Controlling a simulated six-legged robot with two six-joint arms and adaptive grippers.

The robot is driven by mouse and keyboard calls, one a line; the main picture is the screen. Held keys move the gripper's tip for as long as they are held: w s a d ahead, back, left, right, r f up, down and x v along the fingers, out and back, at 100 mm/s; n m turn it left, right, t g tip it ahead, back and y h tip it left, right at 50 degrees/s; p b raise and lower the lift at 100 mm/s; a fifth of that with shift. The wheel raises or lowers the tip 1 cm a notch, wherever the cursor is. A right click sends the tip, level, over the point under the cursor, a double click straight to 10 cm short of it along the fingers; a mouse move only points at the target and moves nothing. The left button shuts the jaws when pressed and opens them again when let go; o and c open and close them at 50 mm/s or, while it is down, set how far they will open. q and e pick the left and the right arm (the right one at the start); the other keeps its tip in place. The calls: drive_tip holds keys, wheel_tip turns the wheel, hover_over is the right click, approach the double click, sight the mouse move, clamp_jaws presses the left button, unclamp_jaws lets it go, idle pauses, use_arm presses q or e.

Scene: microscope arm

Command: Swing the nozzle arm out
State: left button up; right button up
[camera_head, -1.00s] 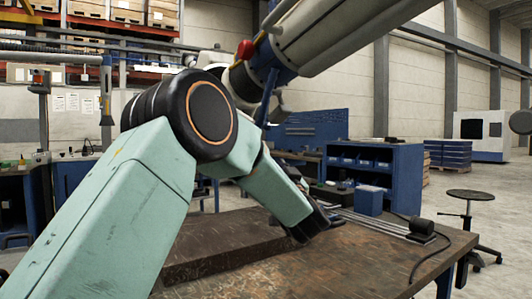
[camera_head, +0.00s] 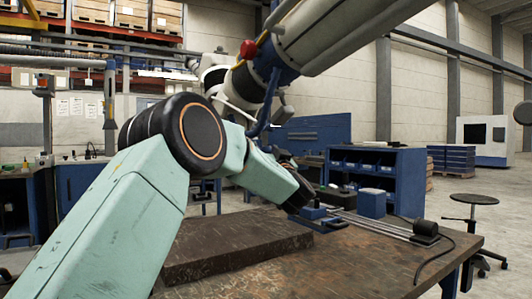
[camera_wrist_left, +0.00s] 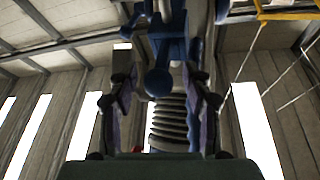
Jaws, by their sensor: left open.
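The nozzle arm is a thick grey tube (camera_head: 325,35) coming down from the top right to a blue collar with a red knob (camera_head: 248,49). A blue handle-like bar (camera_head: 268,108) hangs below the collar. My left gripper (camera_head: 281,156) is mostly hidden behind my teal forearm, just below this bar. In the left wrist view my left gripper (camera_wrist_left: 158,78) points upward with its fingers apart. A blue rounded part (camera_wrist_left: 158,80) shows between the fingers, with a ribbed grey hose (camera_wrist_left: 170,120) behind it. I cannot tell whether the fingers touch it. My right gripper is out of view.
A worn brown table (camera_head: 350,260) with a raised dark slab (camera_head: 225,245) lies below my arm. A blue bin cabinet (camera_head: 375,172) stands behind it. A small black device (camera_head: 425,229) with a cable sits at the table's right. A stool (camera_head: 474,200) stands beyond.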

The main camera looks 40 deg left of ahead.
use_arm(q)
drive_tip(key=shift+w+f, duration=0.1)
drive_tip(key=shift+d, duration=0.1)
drive_tip(key=c, duration=0.3)
clamp_jaws()
